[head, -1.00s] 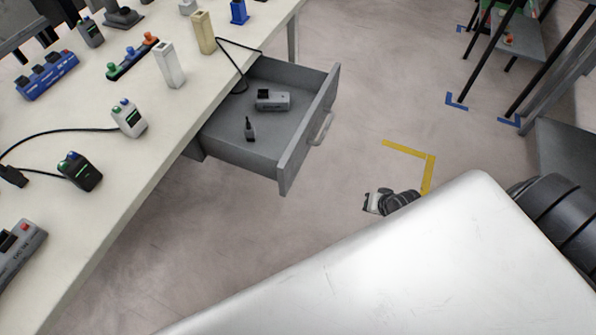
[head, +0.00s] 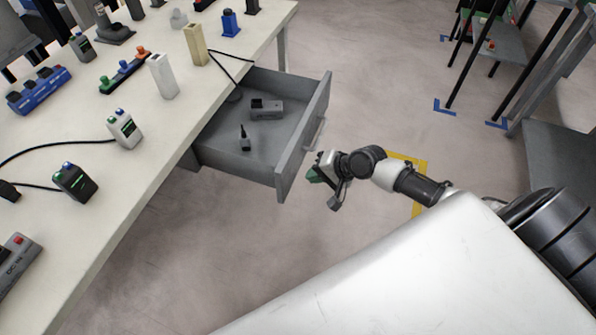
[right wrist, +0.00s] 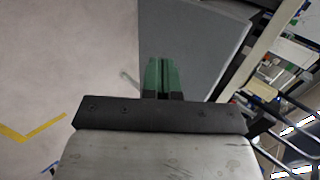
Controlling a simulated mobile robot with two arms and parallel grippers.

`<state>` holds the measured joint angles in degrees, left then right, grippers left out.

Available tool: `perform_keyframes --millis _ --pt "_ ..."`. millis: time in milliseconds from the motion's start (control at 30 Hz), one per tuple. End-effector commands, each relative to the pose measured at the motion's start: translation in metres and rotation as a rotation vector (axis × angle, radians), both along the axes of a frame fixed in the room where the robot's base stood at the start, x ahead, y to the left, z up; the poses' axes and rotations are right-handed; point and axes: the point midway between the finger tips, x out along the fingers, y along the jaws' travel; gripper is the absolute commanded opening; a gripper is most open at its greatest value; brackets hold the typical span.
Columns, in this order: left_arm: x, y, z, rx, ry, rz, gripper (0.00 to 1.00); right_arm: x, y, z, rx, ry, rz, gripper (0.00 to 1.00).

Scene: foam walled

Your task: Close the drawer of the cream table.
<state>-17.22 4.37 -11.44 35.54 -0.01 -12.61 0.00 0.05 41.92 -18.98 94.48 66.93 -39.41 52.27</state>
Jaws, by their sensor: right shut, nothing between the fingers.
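The cream table (head: 150,185) fills the left of the head view. Its grey drawer (head: 220,150) stands pulled out on the table's right side, with its front panel (head: 304,140) facing right and a bar handle (head: 319,133) on it. A grey box-like device (head: 266,108) and a small dark item (head: 245,139) lie inside. My right gripper (head: 314,177) is just right of the drawer front, near its lower end, apparently apart from it. Its green fingers, also in the right wrist view (right wrist: 163,78), are shut and empty before a grey surface. My left gripper is not in view.
The tabletop holds a blue multi-button block (head: 40,90), a white post (head: 162,76), a cream post (head: 195,44) and cables. Yellow tape (head: 420,166) marks the floor beneath my right arm. A dark-legged rack (head: 500,45) stands at upper right. Floor right of the drawer is open.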

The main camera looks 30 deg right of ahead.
Motion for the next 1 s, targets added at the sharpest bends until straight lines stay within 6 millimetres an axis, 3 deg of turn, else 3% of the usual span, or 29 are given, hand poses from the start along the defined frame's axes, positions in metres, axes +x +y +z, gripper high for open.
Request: perform_keyframes --millis 33,300,1000 --pt "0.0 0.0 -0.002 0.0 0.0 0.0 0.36 0.007 0.006 -0.007 0.001 -0.002 0.0 0.0" --pt "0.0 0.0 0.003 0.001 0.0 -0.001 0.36 0.032 0.027 -0.006 -0.002 -0.001 0.001 0.0" --pt "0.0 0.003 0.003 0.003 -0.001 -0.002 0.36 0.043 0.037 -0.005 0.0 -0.002 0.0 0.0"
